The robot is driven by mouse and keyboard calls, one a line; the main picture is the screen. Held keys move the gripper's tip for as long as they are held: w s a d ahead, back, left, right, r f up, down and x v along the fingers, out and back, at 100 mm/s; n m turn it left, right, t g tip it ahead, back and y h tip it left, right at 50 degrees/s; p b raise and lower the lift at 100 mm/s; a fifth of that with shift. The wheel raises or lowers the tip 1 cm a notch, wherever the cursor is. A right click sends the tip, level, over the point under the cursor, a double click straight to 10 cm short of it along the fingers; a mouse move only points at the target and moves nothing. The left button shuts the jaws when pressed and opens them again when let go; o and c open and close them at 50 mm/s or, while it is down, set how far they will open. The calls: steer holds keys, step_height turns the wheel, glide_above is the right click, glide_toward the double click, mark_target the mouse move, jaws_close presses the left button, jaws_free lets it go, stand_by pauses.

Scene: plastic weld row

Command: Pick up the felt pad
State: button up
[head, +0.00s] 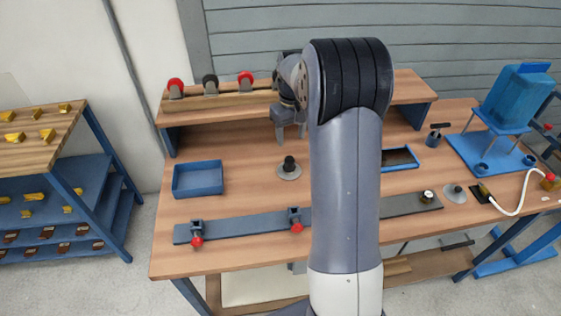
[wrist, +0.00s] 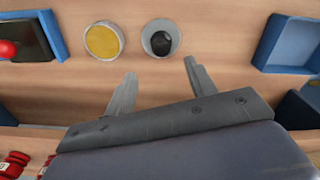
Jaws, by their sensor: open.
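My gripper (head: 291,134) is open and empty above the workbench, with its fingers pointing down. In the wrist view its two fingers (wrist: 159,72) are spread apart. A round yellow disc with a grey rim (wrist: 103,40) lies on the bench, beyond the fingers to the left; it may be the felt pad, but I cannot be sure. My arm seems to hide it in the head view. Beside it is a grey round base with a black knob (wrist: 160,40), roughly ahead of the gap between the fingers. The knobbed base also shows in the head view (head: 289,170).
A blue tray (head: 198,179) stands on the left of the bench, another (head: 400,158) right of my arm. A raised shelf (head: 215,101) with red and black wheeled items runs behind. A grey strip with red-knobbed clamps (head: 245,225) lies in front. A blue tank (head: 516,98) stands at right.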

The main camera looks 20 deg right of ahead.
mark_target(290, 158)
steer(key=shift+w+d+f, duration=0.1)
steer(key=shift+w+f, duration=0.15)
steer(key=shift+f, duration=0.05)
step_height(290, 158, down, 11)
steer(key=shift+s+r+p, duration=0.1)
steer(key=shift+r+p, duration=0.1)
steer(key=shift+p, duration=0.4)
steer(key=shift+c, duration=0.4)
steer(key=c, duration=0.8)
step_height(290, 158, up, 10)
steer(key=shift+r+b, duration=0.1)
steer(key=shift+b, duration=0.35)
